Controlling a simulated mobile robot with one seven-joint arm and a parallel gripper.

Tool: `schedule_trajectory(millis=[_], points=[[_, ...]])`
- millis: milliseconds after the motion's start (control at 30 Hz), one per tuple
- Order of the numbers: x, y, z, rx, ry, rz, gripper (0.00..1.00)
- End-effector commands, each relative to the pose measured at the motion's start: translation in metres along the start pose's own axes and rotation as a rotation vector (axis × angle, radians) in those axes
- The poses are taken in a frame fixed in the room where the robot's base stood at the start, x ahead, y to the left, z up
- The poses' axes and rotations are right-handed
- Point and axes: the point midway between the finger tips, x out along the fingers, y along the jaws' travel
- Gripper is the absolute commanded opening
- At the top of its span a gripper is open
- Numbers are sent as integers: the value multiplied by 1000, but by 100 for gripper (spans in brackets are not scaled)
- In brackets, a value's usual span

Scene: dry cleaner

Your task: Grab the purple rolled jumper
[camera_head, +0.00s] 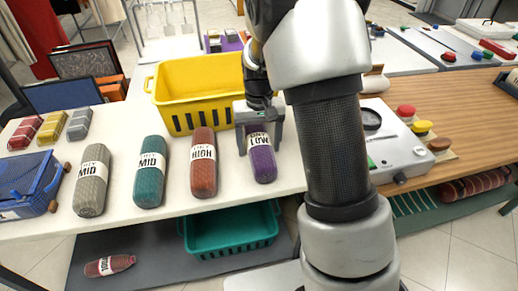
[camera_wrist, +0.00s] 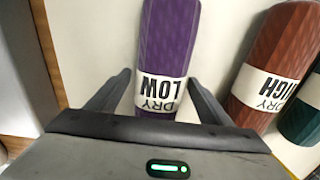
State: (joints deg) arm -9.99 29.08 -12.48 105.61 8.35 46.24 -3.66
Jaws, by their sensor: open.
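The purple rolled jumper (camera_head: 262,163) lies on the white table, the rightmost in a row of rolled jumpers, with a white band reading "DRY LOW". In the wrist view the purple jumper (camera_wrist: 168,40) runs up from between my fingers. My gripper (camera_head: 258,118) is over the jumper's far end in the head view. In the wrist view my gripper (camera_wrist: 160,90) is open, one finger on each side of the jumper, with a visible gap at least on the right. Part of the jumper's banded end is hidden behind my gripper's body.
A rust-red rolled jumper (camera_head: 203,163) lies close to the left; teal (camera_head: 151,172) and grey-beige (camera_head: 92,181) ones lie beyond it. A yellow basket (camera_head: 197,92) stands behind. A white device (camera_head: 395,145) is at right. A green basket (camera_head: 232,231) sits below the tabletop.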

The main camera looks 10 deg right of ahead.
Motion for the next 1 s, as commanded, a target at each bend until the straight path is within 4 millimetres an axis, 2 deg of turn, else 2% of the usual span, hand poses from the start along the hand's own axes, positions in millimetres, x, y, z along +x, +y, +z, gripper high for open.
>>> schedule_trajectory(millis=[67, 267, 500, 600, 867, 1000], points=[[5, 0, 0, 0, 0, 0, 73], [5, 0, 0, 0, 1, 0, 72], [4, 0, 0, 0, 2, 0, 31], [4, 0, -1, 0, 3, 0, 17], [2, 0, -1, 0, 3, 0, 17], [-6, 0, -2, 1, 5, -1, 17]])
